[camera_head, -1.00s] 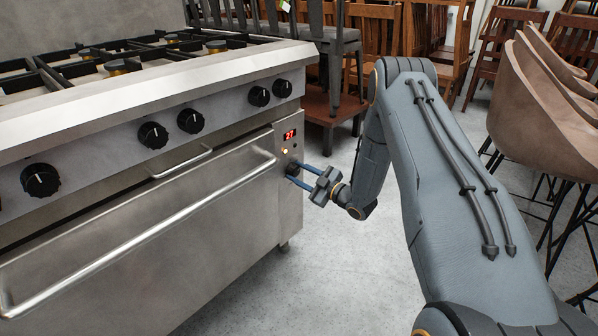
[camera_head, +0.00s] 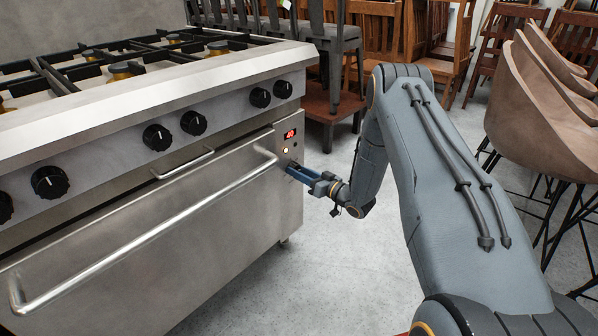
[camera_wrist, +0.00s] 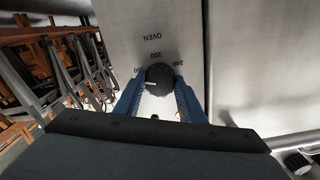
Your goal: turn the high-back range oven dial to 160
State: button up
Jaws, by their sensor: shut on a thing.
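The oven dial (camera_wrist: 160,77) is a round black knob under the printed word OVEN on the steel front of the range (camera_head: 215,195). In the wrist view numbers curve around it: 200 above, 240 to the right and one at the left that is hard to read. A white mark on the dial points left, close to the left number. My gripper (camera_wrist: 158,88) is shut on the dial, one blue finger on each side. In the head view my gripper (camera_head: 290,167) reaches the panel below the red display (camera_head: 290,134), and its fingers hide most of the dial.
A long oven handle (camera_head: 150,232) runs just left of the dial. Several black burner knobs (camera_head: 157,137) line the front above. Stacked chairs (camera_head: 335,45) stand behind the range, and brown stools (camera_head: 545,100) at the right. The floor below my gripper is clear.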

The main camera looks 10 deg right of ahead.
jog(key=shift+d+m, duration=0.1)
jog(key=shift+m, duration=1)
jog(key=o, duration=1)
jog(key=shift+d, duration=0.1)
jog(key=shift+o, duration=0.2)
jog(key=p+v, duration=0.1)
jog(key=v, duration=0.6)
jog(key=shift+s, duration=0.3)
jog(key=shift+d, duration=0.1)
